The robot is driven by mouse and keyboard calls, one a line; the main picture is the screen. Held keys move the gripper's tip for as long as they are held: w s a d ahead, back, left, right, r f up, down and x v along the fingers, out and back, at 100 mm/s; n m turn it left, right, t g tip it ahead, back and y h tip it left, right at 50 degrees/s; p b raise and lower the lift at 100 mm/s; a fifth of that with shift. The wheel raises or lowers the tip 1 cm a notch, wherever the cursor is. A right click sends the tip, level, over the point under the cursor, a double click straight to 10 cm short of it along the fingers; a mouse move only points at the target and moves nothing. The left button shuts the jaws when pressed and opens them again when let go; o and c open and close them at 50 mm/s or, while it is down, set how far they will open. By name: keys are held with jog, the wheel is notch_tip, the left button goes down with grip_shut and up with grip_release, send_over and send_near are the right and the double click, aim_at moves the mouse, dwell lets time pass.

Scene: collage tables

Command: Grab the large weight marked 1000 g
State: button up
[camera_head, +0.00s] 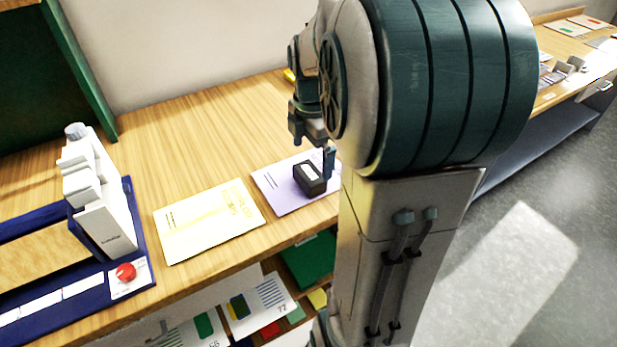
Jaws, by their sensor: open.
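I cannot make out a marking of 1000 g anywhere in view. A small dark block (309,178) with a pale label sits on a lilac sheet (272,191) near the table's front edge; its label is too small to read, so I cannot tell whether it is the weight. My gripper (313,144) is open, with its fingers pointing down over the table. One finger is close to the block's right end; I cannot tell whether they touch. My arm hides the table to the right of the block.
A cream sheet (209,221) lies left of the lilac one. A white device on a blue base (133,220) with a red knob (126,272) stands at the left, near a green board (35,75). Cards and folders fill a shelf below. Another table (545,98) stands far right.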

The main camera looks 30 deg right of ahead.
aim_at(310, 171)
jog(key=f, duration=0.7)
jog(key=shift+w+f, duration=0.15)
jog(key=shift+w, duration=0.2)
jog(key=c, duration=1.7)
jog(key=shift+w, duration=0.1)
jog(key=shift+c, duration=0.4)
jog(key=shift+r, duration=0.2)
